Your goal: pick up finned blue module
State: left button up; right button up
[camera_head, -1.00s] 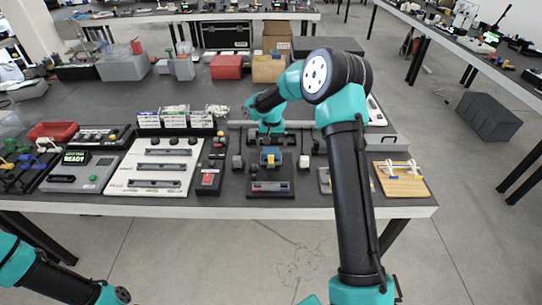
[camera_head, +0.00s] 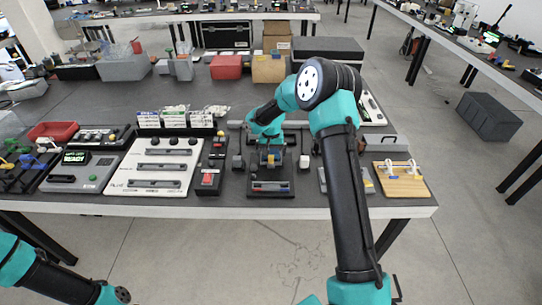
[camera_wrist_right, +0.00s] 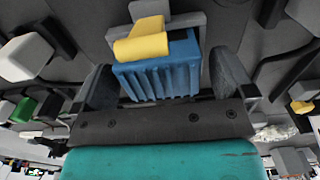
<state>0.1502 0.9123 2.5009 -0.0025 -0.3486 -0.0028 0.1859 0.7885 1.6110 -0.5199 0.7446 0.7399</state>
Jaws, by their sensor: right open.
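The finned blue module (camera_wrist_right: 158,78) shows large in the right wrist view, with vertical ribs on its near side and a yellow tab (camera_wrist_right: 142,44) on top. My right gripper (camera_wrist_right: 163,68) is open, with one dark finger on each side of the module. A gap shows at the left finger; contact at the right finger cannot be told. In the head view my right gripper (camera_head: 269,147) is low over the dark fixture (camera_head: 271,193) and mostly hides the module. My left arm shows only at the lower left, its gripper out of frame.
A black box with a red button (camera_head: 208,180) stands to the left, beside a white panel with dark handles (camera_head: 155,165). A wooden board (camera_head: 401,180) lies at the right table edge. The floor in front is clear.

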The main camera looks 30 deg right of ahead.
jog(key=shift+c, duration=0.5)
jog(key=c, duration=1)
jog(key=shift+o, duration=0.2)
notch_tip(320, 180, up, 10)
jog(key=shift+r, duration=0.1)
